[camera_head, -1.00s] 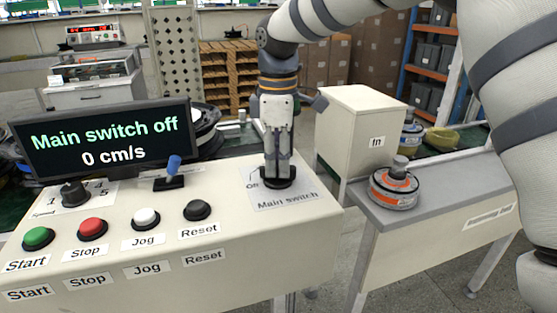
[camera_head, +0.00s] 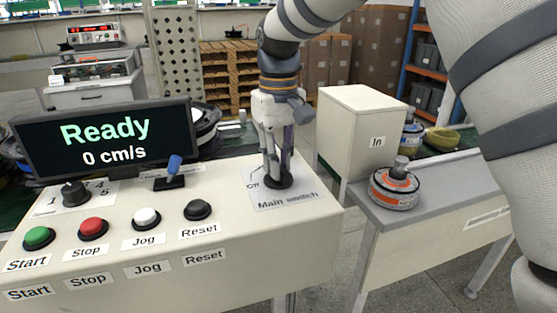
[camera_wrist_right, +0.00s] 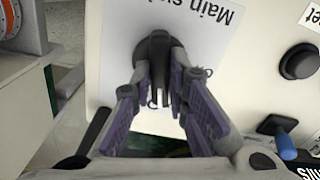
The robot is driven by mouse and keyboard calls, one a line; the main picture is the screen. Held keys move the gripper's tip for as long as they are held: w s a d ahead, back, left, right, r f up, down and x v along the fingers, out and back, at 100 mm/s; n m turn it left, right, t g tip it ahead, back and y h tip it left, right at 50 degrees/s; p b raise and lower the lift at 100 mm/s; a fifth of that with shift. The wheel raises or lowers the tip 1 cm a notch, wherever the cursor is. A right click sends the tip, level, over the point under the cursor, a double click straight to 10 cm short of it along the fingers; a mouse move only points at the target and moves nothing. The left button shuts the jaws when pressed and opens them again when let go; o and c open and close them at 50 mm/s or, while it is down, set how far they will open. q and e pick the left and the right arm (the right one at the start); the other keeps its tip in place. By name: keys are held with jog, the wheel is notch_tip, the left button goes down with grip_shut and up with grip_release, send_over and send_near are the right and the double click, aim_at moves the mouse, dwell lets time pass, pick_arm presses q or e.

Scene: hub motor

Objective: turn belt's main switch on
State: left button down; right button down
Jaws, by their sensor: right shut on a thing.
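The black main switch knob (camera_head: 279,181) sits on its white "Main switch" label at the right end of the cream control panel (camera_head: 120,240). My right gripper (camera_head: 277,168) points down over the knob and is shut on it. In the right wrist view, the fingers of the gripper (camera_wrist_right: 160,85) touch both sides of the dark knob (camera_wrist_right: 155,47). The fingers hide part of the knob and of the "Off" marking. The black display (camera_head: 105,140) reads "Ready" and "0 cm/s". My left gripper is out of view.
Green, red, white and black buttons (camera_head: 197,210) line the panel front. A speed dial (camera_head: 74,193) and a blue-tipped lever (camera_head: 173,168) stand behind them. Right of the panel, an orange-banded hub motor (camera_head: 395,190) rests on a grey conveyor beside a cream box (camera_head: 350,130).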

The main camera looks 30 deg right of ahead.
jog(key=shift+m, duration=1.3)
jog(key=c, duration=1.6)
grip_release()
jog(key=shift+o, duration=0.2)
notch_tip(320, 180, up, 12)
